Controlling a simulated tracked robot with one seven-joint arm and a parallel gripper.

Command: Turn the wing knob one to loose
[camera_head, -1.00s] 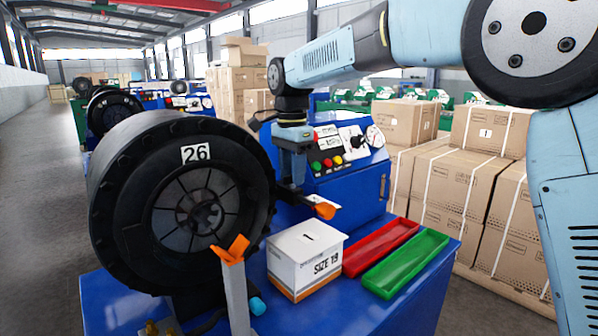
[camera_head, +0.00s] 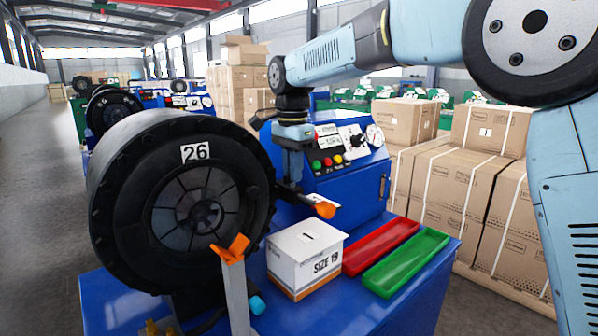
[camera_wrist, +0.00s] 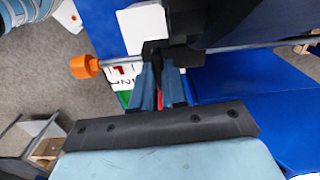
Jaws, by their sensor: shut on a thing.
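My gripper (camera_wrist: 158,88) points down in the wrist view, its two blue-grey fingers close together on a small dark part, the wing knob (camera_wrist: 153,49). The knob sits on a thin grey rod (camera_wrist: 225,48) beside a black block. The fingers and block hide most of the knob, so its wing angle cannot be told. An orange end piece (camera_wrist: 84,66) is on the rod's left end, and it also shows in the head view (camera_head: 322,209). In the head view my gripper (camera_head: 292,183) is to the right of the big black crimper head (camera_head: 125,225) marked 26.
A white box (camera_head: 290,262) marked SIZE 19 stands below the gripper, beside a red tray (camera_head: 380,247) and a green tray (camera_head: 405,263). An orange fork (camera_head: 235,250) on a grey post stands in front. A blue control panel (camera_head: 345,180) is behind.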

